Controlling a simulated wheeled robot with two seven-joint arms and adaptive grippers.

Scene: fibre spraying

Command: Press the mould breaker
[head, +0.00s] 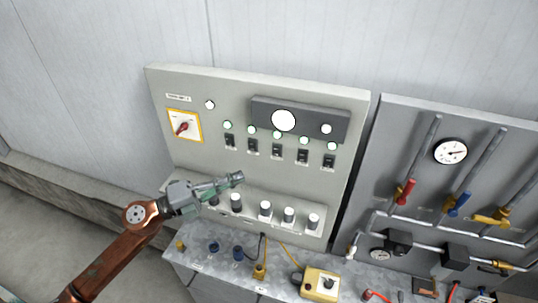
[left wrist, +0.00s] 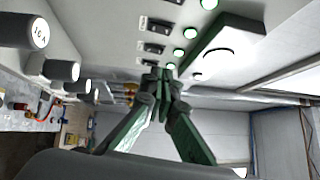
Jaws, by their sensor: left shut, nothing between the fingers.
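Several small black breakers (head: 278,150) sit in a row on the grey control panel (head: 190,85), each below a lit white lamp. I cannot read which one is the mould breaker. The breakers also show at the top of the left wrist view (left wrist: 154,48). My left gripper (head: 238,178) is shut and empty, in front of the panel, lower in the picture than the breaker row and above the row of round knobs. In the left wrist view its fingertips (left wrist: 161,73) overlap the panel near the breakers; I cannot tell any contact. My right gripper is not in view.
White-capped knobs (head: 265,208) line the panel's lower ledge. A red-handled switch (head: 182,127) is at the panel's upper left. A pipe panel with a gauge (head: 451,151) and coloured valves stands at right. A yellow box (head: 321,283) sits below.

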